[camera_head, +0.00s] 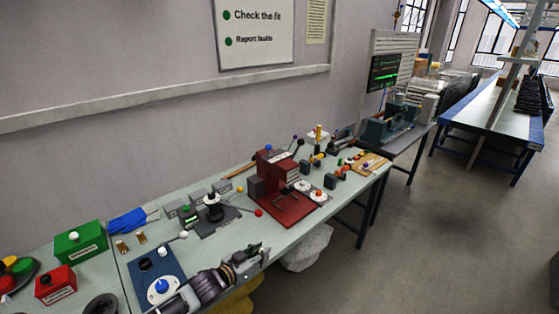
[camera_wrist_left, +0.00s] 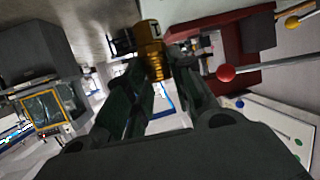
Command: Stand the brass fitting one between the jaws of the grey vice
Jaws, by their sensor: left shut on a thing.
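My left gripper (camera_head: 252,261) is over the front edge of the bench. In the left wrist view its dark fingers (camera_wrist_left: 152,82) are shut on a brass fitting (camera_wrist_left: 152,45), a ribbed gold cylinder that sticks out beyond the fingertips. In the head view I cannot make out the held fitting. Two small brass-coloured pieces (camera_head: 123,247) stand on the bench at the left. A blue-grey machine with upright blocks (camera_head: 377,130) stands on the far table; I cannot tell for certain whether it is the grey vice. My right gripper is not in view.
A dark fixture (camera_head: 213,215) with ball-ended levers stands behind the gripper, and a red press (camera_head: 285,205) stands right of it. A blue box (camera_head: 158,268) with a white knob, a green box (camera_head: 80,244) and a red box (camera_head: 55,284) crowd the left.

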